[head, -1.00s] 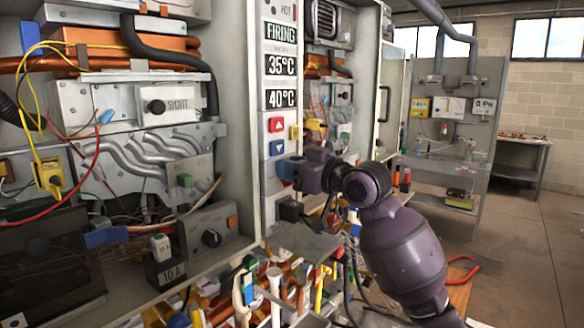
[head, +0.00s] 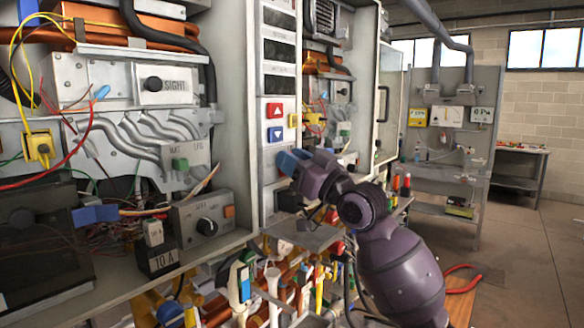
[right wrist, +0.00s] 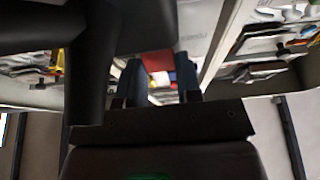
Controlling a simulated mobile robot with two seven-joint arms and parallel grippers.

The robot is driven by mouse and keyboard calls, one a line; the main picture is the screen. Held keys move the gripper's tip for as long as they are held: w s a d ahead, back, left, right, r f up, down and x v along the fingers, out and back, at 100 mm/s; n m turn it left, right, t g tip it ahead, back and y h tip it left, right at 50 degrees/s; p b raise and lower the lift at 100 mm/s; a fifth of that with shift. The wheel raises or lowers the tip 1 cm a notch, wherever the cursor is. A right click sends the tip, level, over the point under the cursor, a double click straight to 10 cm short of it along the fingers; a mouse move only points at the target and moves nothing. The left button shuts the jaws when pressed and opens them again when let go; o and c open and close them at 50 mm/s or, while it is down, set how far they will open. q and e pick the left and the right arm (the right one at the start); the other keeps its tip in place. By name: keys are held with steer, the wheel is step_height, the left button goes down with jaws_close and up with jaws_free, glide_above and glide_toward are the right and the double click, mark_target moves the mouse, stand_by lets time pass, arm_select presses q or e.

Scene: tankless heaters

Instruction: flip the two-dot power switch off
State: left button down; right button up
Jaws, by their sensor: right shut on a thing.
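The heater's control panel, a pale vertical strip (head: 285,15), has a red up-arrow button (head: 276,110) and a blue down-arrow button (head: 276,134). My right gripper (head: 288,162), with blue fingertips, is at the panel just below these buttons. It is shut on a small part there, apparently the power switch. The fingers hide that part in the head view, and no dots can be made out. In the right wrist view the two dark fingers (right wrist: 159,80) stand close together with a red patch (right wrist: 156,62) between and beyond them. My left gripper is not in view.
The panel's display windows (head: 279,52) are dark. A grey box with a black knob (head: 207,227) and a 10 A block (head: 160,256) stand at lower left. Crowded pipes and tools (head: 255,292) lie below the panel. An open cabinet door (head: 388,100) stands to the right.

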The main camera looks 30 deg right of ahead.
steer(key=o, duration=0.9)
steer(key=shift+r, duration=0.1)
